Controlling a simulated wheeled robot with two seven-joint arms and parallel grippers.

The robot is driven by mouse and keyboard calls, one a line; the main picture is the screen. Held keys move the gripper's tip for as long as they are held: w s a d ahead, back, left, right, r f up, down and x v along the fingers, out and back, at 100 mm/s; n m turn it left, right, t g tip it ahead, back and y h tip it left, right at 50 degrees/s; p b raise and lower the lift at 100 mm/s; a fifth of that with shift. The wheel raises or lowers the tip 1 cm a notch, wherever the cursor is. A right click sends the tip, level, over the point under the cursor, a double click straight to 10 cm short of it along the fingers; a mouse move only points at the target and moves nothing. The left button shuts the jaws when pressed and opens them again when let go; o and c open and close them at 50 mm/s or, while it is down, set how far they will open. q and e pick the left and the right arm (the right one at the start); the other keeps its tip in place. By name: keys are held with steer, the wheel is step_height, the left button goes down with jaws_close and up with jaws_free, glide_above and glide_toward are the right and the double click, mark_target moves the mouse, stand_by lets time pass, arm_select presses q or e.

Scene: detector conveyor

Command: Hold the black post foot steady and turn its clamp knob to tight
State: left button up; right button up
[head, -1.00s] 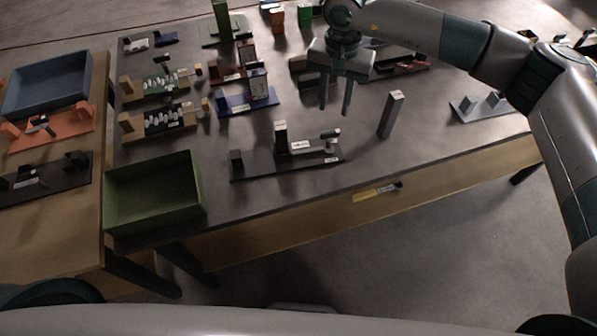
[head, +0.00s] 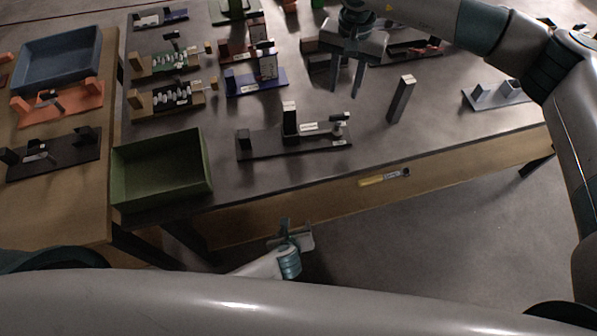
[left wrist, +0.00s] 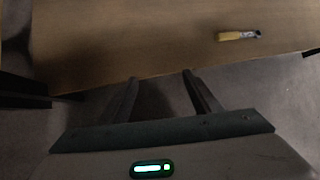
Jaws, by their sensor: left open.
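The black post foot (head: 270,146) is a long dark plate near the table's front edge in the head view, with a block at its left end and an upright post in the middle. What looks like its clamp knob (head: 341,117) is small and dark at the right end; its setting is too small to read. My right gripper (head: 345,92) is open and empty above and behind the foot, touching nothing. My left gripper (head: 288,226) is open and empty, low in front of the table edge. Its apart fingers show in the left wrist view (left wrist: 160,76).
A green tray (head: 205,160) stands left of the foot. A grey post (head: 402,98) stands to its right. A yellow-handled item (head: 378,181) is on the wooden front (head: 300,200). Several fixtures stand behind, including a blue one (head: 255,84). A side table (head: 60,205) is at left.

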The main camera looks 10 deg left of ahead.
arm_select(q)
steer(key=d+r+m+t+h, duration=0.15)
steer(key=d+r+m, duration=0.3)
steer(key=r, duration=0.45)
steer(key=d+r+m+t, duration=0.3)
steer(key=r+m, duration=0.3)
steer(key=r, duration=0.3)
steer(key=d+r+m+t+h, duration=0.15)
steer(key=d+r+m, duration=0.3)
steer(key=r, duration=0.45)
steer(key=w+a+r+n+t+y, duration=0.3)
steer(key=w+r+n+y, duration=0.15)
steer(key=n, duration=0.25)
steer(key=a+n+y, duration=0.1)
steer(key=a+n, duration=0.1)
steer(key=a+f+n+y, duration=0.1)
steer(key=a+n, duration=0.1)
steer(key=a, duration=0.1)
steer(key=w+a+n+t+y, duration=0.1)
steer(key=a+n, duration=0.1)
steer(key=shift+a+f+n+y, duration=0.15)
steer(key=shift+f+n+y, duration=0.1)
steer(key=shift+n+y, duration=0.15)
steer(key=shift+s+a+f+n, duration=0.2)
steer(key=shift+a+f+n, duration=0.1)
steer(key=shift+a, duration=0.2)
steer(key=shift+w, duration=0.15)
steer(key=x, duration=1.7)
steer(key=shift+w+f, duration=0.1)
